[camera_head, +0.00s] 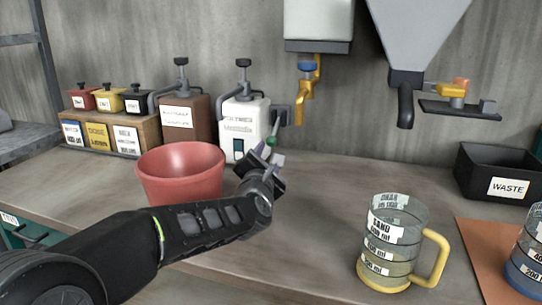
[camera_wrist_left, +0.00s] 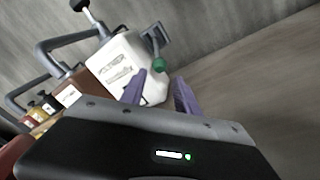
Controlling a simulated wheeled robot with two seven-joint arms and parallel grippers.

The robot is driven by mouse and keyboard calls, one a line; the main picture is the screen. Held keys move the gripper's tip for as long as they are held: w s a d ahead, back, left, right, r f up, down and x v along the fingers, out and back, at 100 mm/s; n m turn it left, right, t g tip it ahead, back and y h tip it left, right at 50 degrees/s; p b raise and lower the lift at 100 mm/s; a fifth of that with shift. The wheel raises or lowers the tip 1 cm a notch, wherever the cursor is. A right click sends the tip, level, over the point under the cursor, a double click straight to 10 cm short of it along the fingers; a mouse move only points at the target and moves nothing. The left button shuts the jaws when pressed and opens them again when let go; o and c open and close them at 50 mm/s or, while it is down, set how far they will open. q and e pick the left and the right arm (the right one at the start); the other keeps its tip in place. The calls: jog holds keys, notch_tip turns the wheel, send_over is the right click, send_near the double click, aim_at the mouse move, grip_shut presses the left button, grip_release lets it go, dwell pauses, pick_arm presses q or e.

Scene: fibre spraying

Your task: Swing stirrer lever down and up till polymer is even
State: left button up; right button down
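The white polymer container (camera_head: 240,125) stands at the back, with a dark clamp-like fitting on top. Its stirrer lever has a green knob (camera_head: 272,141), which sticks out at the container's right side. In the left wrist view the green knob (camera_wrist_left: 158,64) shows beyond the fingertips, in line with the gap between them. My left gripper (camera_head: 268,155) is open, its purple fingers apart and empty, close in front of the knob. I cannot tell whether a finger touches it. The left wrist view also shows the white container (camera_wrist_left: 128,65) behind the fingers. My right gripper is not in view.
A red bucket (camera_head: 180,172) stands left of my left gripper. A brown container (camera_head: 184,118) and small labelled boxes are behind it. A measuring jug (camera_head: 392,240) with a yellow handle is at front right. A black waste bin (camera_head: 497,172) is at far right. The middle counter is clear.

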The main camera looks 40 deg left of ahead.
aim_at(271, 144)
pick_arm(q)
jog(key=shift+r, duration=0.1)
jog(key=shift+p+x, duration=0.4)
jog(key=shift+x, duration=3.5)
jog(key=shift+c, duration=0.3)
grip_shut()
